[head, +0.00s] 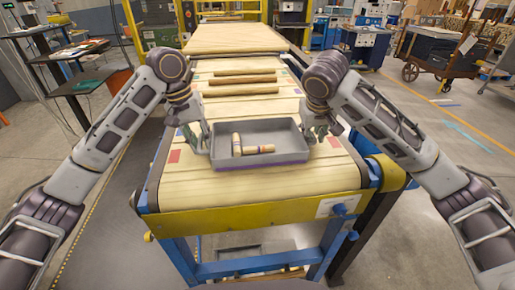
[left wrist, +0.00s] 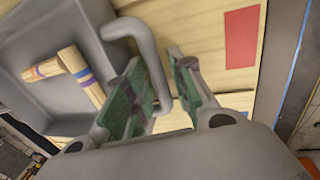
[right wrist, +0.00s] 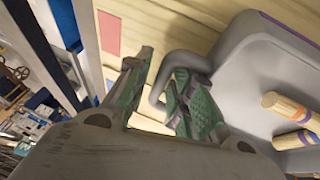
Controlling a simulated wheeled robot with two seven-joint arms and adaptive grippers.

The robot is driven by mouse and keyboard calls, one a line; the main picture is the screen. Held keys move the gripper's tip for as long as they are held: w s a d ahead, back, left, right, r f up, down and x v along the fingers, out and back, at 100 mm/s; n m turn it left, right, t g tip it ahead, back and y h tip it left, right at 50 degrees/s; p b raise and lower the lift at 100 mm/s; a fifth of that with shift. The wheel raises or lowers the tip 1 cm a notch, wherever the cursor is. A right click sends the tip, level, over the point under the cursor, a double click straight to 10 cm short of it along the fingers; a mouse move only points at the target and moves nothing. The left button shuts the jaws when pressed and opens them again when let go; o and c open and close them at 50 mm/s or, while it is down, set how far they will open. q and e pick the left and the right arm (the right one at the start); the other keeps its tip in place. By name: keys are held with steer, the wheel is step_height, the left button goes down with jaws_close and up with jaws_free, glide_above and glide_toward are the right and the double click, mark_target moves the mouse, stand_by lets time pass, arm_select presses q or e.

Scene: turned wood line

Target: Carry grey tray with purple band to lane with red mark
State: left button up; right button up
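The grey tray (head: 285,157) with a purple band along its lower edge rests on the wooden belt surface. Short turned wood pieces (head: 254,150) lie in it. A red mark (head: 174,156) is left of the tray and shows in the left wrist view (left wrist: 241,38). A paler pinkish mark (head: 333,142) is to the right. My left gripper (head: 199,140) is open, its fingers on either side of the tray's left handle (left wrist: 151,62). My right gripper (head: 318,130) is open, its fingers around the right handle (right wrist: 160,85). I cannot tell whether the pads touch the handles.
Several wooden strips (head: 240,80) lie across the surface behind the tray. The surface in front of the tray (head: 250,182) is clear up to the yellow end beam (head: 265,217). A dark side table (head: 75,82) stands at left, and a wheeled cart (head: 435,55) at back right.

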arm_select(q)
steer(key=shift+o, duration=0.4)
steer(key=shift+d, duration=0.1)
arm_select(e)
steer(key=shift+a, duration=0.1)
arm_select(q)
steer(key=o, duration=0.7)
steer(key=shift+c, duration=0.2)
arm_select(e)
steer(key=shift+a, duration=0.15)
arm_select(q)
steer(key=shift+d, duration=0.15)
arm_select(e)
steer(key=shift+s+a, duration=0.1)
arm_select(q)
steer(key=shift+r, duration=0.25)
arm_select(e)
steer(key=shift+r, duration=0.2)
